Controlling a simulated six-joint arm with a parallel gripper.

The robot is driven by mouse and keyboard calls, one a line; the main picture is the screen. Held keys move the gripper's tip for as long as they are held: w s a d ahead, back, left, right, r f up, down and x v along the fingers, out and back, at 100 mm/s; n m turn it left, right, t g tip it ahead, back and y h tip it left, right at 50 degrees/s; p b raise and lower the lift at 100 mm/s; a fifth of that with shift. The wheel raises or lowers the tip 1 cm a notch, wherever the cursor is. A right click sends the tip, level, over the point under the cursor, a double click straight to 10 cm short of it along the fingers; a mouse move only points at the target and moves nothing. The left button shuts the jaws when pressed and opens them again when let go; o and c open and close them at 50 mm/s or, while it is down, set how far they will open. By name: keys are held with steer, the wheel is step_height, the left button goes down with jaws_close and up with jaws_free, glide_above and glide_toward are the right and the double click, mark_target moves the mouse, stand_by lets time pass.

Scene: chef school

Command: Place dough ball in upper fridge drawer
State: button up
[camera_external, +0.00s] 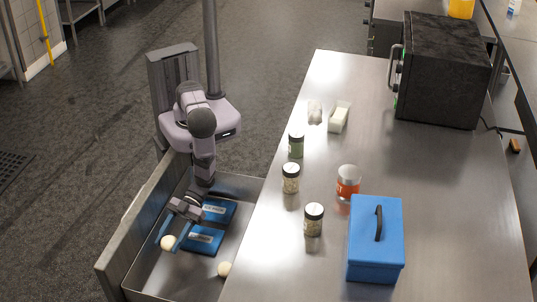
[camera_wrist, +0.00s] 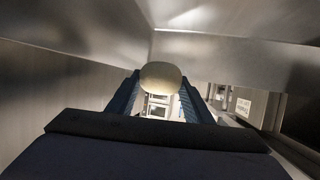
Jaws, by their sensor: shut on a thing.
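A pale dough ball (camera_external: 168,243) is held between the fingertips of my gripper (camera_external: 176,238). The wrist view also shows this dough ball (camera_wrist: 160,77) between the two dark blue fingers of my gripper (camera_wrist: 160,90). My gripper is over the open fridge drawer (camera_external: 143,279), close to its left wall. I cannot tell exactly how high the held ball is above the drawer floor. A second pale ball (camera_external: 224,269) lies in the drawer, near the counter side. Blue packs with white labels (camera_external: 203,238) lie on the drawer floor, partly hidden by my arm.
The steel counter (camera_external: 265,250) stands right of the drawer. On it are several jars (camera_external: 291,178), a red-labelled container (camera_external: 348,183), a blue box (camera_external: 375,245), a white block on a dish (camera_external: 339,117) and a black oven (camera_external: 442,70). The drawer's near floor is mostly clear.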

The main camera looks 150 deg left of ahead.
steer(key=shift+s, duration=0.15)
steer(key=shift+f, duration=5)
steer(key=shift+f+b, duration=0.5)
steer(key=shift+f, duration=0.05)
